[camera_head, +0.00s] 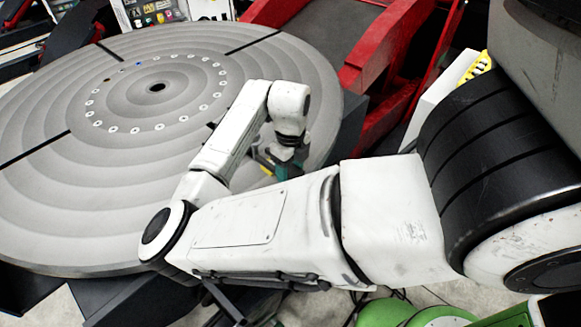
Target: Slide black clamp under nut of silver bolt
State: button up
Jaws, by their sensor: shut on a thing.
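My gripper (282,158) is low over the right part of the round grey table, pointing down, partly hidden behind my white forearm. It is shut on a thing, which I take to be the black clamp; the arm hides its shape. Small teal and yellow patches show around the fingers. I cannot make out the silver bolt or its nut. Whether the clamp touches the table or the bolt cannot be told.
The large round grey table (60,190) has concentric rings, dark radial slots, a ring of small holes and a centre hole. A red frame (385,45) stands behind it at the right. Green round objects (385,312) are at the bottom. Much of the table's left side is clear.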

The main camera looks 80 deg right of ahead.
jog(key=shift+w, duration=0.1)
jog(key=shift+w+d, duration=0.4)
jog(key=shift+w, duration=0.15)
jog(key=shift+w+d, duration=0.1)
jog(key=shift+w, duration=0.05)
dwell(0.5)
jog(key=shift+w+d+b, duration=0.3)
jog(key=shift+w+b, duration=0.05)
jog(key=shift+w, duration=0.15)
jog(key=shift+w+d, duration=0.1)
jog(key=shift+w, duration=0.1)
dwell(0.4)
jog(key=shift+w+d, duration=0.3)
jog(key=shift+w, duration=0.1)
jog(key=shift+w, duration=0.15)
dwell(0.5)
jog(key=shift+w+d+b, duration=0.4)
jog(key=shift+w, duration=0.1)
jog(key=shift+w+d, duration=0.1)
jog(key=shift+w, duration=0.1)
dwell(0.4)
